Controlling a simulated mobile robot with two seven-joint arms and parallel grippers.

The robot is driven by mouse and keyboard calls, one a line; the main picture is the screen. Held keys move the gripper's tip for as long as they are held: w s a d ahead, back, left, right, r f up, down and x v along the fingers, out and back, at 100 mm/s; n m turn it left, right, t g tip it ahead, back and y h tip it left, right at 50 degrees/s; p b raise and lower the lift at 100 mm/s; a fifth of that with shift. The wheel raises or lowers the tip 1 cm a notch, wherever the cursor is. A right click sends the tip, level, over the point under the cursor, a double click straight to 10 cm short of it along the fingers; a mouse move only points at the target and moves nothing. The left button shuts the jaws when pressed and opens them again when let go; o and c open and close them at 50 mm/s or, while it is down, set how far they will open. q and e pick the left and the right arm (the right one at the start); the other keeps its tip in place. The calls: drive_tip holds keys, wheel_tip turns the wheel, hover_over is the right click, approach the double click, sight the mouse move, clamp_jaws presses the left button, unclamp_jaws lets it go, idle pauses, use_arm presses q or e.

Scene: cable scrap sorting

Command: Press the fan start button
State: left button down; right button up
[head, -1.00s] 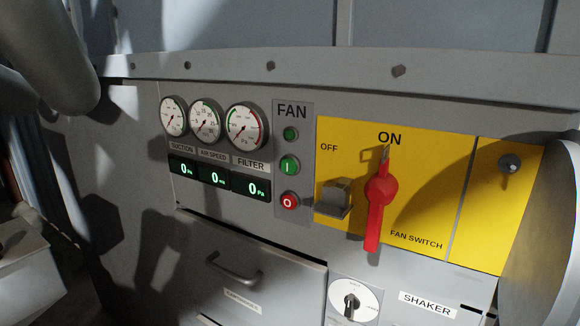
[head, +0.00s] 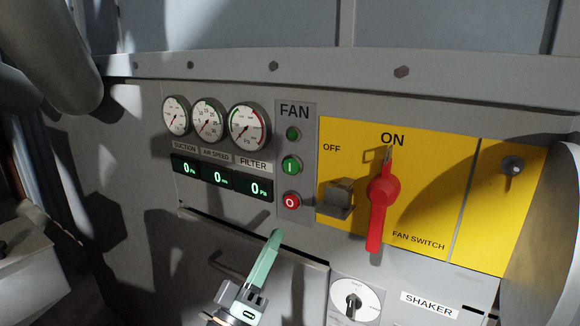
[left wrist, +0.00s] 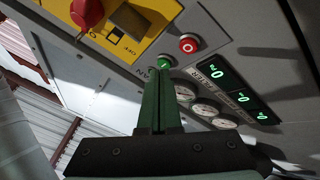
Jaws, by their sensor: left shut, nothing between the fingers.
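The green fan start button (head: 291,165), marked I, sits on the grey FAN strip between a dark green lamp (head: 293,134) above and the red stop button (head: 291,201), marked O, below. My left gripper (head: 276,236) rises from the bottom of the head view, shut and empty, its green fingertips below the red button in the picture. In the left wrist view the shut fingers (left wrist: 162,78) point towards the green button (left wrist: 165,62), with the red button (left wrist: 189,43) up to the right. The exact gap cannot be told. My right gripper is not in view.
A yellow panel (head: 470,160) carries the red fan switch handle (head: 377,205), pointing to ON. Gauges (head: 207,122) and displays reading 0 (head: 213,177) are to the left. A drawer handle (head: 233,264) and a shaker knob (head: 353,303) are below.

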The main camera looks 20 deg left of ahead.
sight(292, 166)
use_arm(q)
drive_tip(key=s+a+r+n+t+y, duration=0.2)
drive_tip(key=a+r+n+y, duration=0.1)
drive_tip(key=r, duration=0.5)
drive_tip(key=shift+r+n+t+y, duration=0.25)
drive_tip(key=shift+n+y, duration=0.25)
drive_tip(key=shift+n, duration=0.6)
drive_tip(key=shift+w+f, duration=0.1)
drive_tip(key=shift+w, duration=0.1)
drive_tip(key=shift+w+d+b, duration=0.2)
drive_tip(key=shift+w+b, duration=0.1)
drive_tip(key=shift+w, duration=1.1)
drive_tip(key=shift+w+d+b, duration=0.2)
drive_tip(key=shift+w+b, duration=0.05)
drive_tip(key=shift+w, duration=1.2)
drive_tip(key=shift+w+d+b, duration=0.2)
drive_tip(key=shift+w+b, duration=0.1)
drive_tip(key=shift+w, duration=1.1)
drive_tip(key=shift+w, duration=0.45)
